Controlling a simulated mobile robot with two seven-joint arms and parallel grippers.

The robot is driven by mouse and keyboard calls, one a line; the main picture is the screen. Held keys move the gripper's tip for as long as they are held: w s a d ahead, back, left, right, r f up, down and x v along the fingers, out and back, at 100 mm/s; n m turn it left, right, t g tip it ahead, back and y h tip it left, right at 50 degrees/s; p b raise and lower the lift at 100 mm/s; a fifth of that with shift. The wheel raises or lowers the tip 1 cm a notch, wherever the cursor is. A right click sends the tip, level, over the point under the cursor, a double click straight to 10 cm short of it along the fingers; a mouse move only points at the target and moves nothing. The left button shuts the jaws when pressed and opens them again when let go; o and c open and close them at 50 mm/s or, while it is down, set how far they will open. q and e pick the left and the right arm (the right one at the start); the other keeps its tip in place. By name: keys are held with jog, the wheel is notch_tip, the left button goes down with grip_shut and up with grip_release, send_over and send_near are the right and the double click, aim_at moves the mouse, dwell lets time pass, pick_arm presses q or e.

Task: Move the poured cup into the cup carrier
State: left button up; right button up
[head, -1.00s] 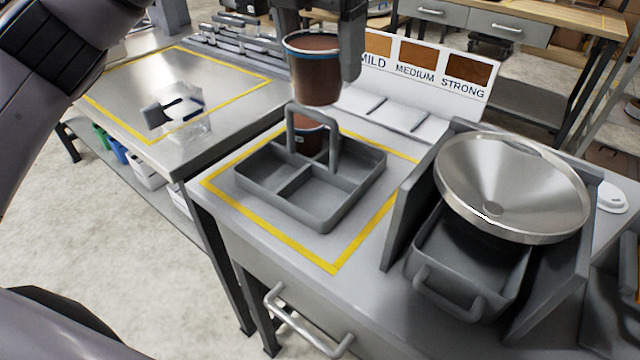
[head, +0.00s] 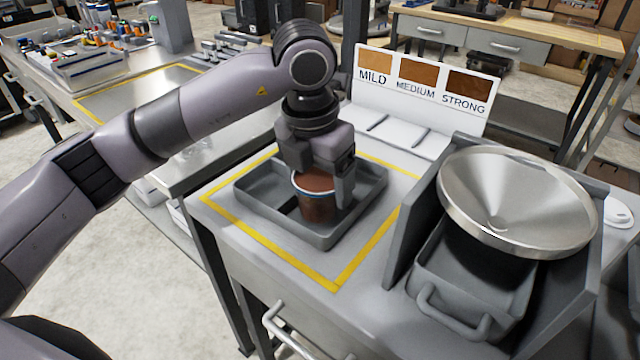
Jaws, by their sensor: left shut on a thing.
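The poured cup (head: 317,209), dark brown with a blue band near its rim and filled with brown liquid, is upright. My left gripper (head: 321,180) is shut on it from above. The cup is at the front compartments of the grey cup carrier (head: 325,242); I cannot tell whether its base rests on the carrier floor. The carrier stands inside the yellow outline on the grey counter. My right gripper is not in view.
A steel funnel (head: 515,205) over a grey bin stands to the right of the carrier. A sign (head: 418,85) reading MILD, MEDIUM, STRONG stands behind. Another bench (head: 130,92) with a yellow outline is at the left. The counter front of the carrier is clear.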

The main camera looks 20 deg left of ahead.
pick_arm(q)
jog(key=shift+f, duration=0.55)
jog(key=shift+f, duration=0.2)
jog(key=o, duration=1.1)
jog(key=shift+o, duration=0.2)
jog(key=shift+r, duration=0.15)
notch_tip(320, 180, up, 12)
jog(key=s, duration=0.1)
jog(key=shift+s+a, duration=0.3)
jog(key=shift+s, duration=0.05)
